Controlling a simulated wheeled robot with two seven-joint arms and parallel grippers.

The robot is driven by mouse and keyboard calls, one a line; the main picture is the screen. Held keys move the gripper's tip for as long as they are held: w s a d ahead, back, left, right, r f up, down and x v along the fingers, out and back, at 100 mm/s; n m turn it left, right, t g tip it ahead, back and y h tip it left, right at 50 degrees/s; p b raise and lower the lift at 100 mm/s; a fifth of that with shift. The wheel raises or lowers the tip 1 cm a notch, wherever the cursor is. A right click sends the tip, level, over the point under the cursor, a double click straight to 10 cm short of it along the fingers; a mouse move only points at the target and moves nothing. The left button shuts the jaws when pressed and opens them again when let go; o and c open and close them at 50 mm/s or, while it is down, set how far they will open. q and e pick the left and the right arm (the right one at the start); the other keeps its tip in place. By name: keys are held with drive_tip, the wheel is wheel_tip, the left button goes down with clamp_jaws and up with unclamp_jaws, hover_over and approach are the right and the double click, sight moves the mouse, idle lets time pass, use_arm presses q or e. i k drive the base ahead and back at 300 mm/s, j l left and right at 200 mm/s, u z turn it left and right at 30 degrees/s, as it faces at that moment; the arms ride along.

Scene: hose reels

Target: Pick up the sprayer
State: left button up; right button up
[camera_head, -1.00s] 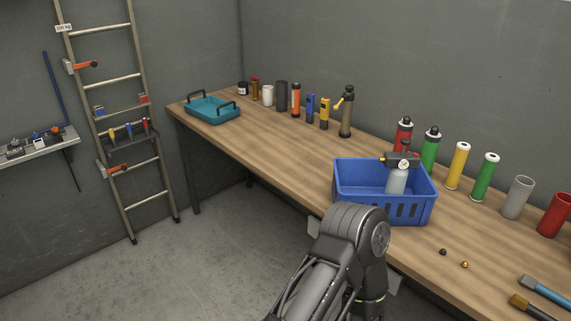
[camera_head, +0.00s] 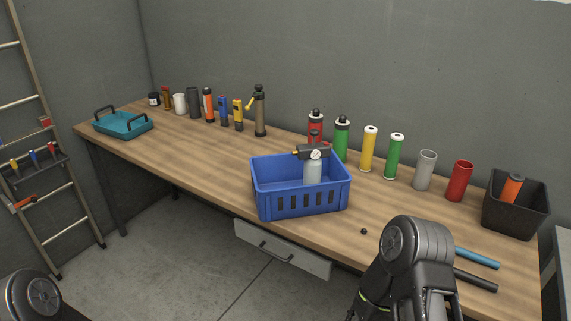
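A grey bottle (camera_head: 313,173) with a dark spray head (camera_head: 313,152) stands upright inside the blue crate (camera_head: 297,203) on the wooden workbench; its lower part is hidden by the crate's front wall. A taller brown bottle (camera_head: 260,115) with a dark top and a yellow nozzle, also sprayer-like, stands near the back of the bench, left of the crate. The pictures do not settle which one the task means. One of my arms shows at the lower right and part of another at the lower left. Neither gripper is in view.
Several canisters and tubes line the back, including a yellow one (camera_head: 368,149) and a red cup (camera_head: 460,181). A black bin (camera_head: 515,207) stands at the right end, a teal tray (camera_head: 123,126) at the left. The bench left of the crate is clear in front. A drawer (camera_head: 282,249) hangs below.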

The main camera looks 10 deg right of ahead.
sight(312, 155)
drive_tip(key=i+l, duration=0.1)
drive_tip(key=l, duration=0.3)
drive_tip(key=i+l, duration=0.1)
drive_tip(key=l, duration=0.25)
drive_tip(key=i+l, duration=0.15)
drive_tip(key=l, duration=0.25)
drive_tip(key=i+l, duration=0.1)
drive_tip(key=l, duration=0.25)
